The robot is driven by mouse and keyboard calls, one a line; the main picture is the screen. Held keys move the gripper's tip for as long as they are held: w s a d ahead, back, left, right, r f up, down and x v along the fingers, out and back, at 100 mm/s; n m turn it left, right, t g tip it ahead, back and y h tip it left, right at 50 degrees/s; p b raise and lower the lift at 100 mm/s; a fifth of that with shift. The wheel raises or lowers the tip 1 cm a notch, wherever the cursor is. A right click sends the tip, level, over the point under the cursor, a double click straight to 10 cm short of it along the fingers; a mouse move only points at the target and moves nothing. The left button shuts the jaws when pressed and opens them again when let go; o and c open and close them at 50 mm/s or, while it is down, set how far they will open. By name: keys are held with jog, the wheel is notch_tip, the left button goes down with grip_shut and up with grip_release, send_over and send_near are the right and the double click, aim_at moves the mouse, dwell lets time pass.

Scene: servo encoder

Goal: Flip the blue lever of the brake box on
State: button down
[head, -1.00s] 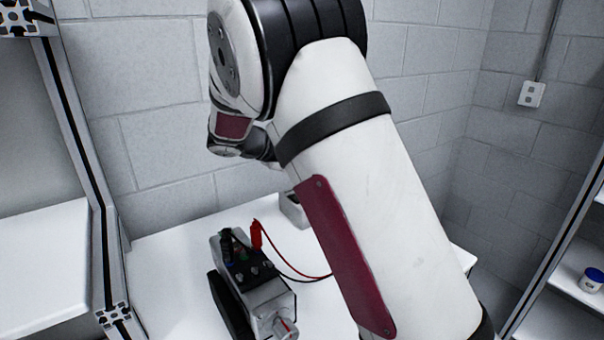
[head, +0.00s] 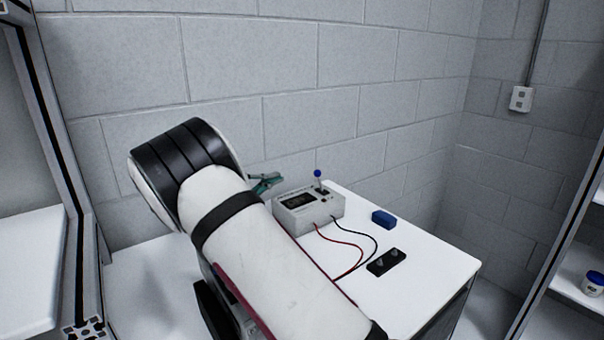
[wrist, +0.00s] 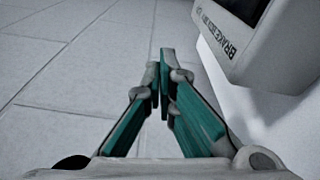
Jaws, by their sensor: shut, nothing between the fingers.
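The brake box (head: 312,212) is a light grey box with a dark display, standing on the white table behind my arm. Its blue lever (head: 318,174) is a thin stalk with a blue ball tip, standing up from the top at the right. My gripper (head: 277,178), with teal fingers, is just left of the box, near its top left corner. In the wrist view my gripper (wrist: 164,57) is shut and empty, and the lettered side of the brake box (wrist: 232,38) is at the upper right, apart from the fingers. The lever is out of the wrist view.
A red and a black wire (head: 345,243) run from the box across the white table (head: 440,262). A blue block (head: 384,218) and a black plate with two posts (head: 386,262) lie right of it. A block wall (head: 300,100) stands close behind.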

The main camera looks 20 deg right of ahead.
aim_at(319, 179)
jog(key=x, duration=1)
jog(key=shift+s+r+p, duration=0.2)
jog(key=shift+s+p, duration=0.1)
jog(key=shift+s, duration=0.7)
jog(key=shift+s+r+p, duration=0.2)
jog(key=shift+s+p, duration=0.05)
jog(key=shift+s, duration=0.75)
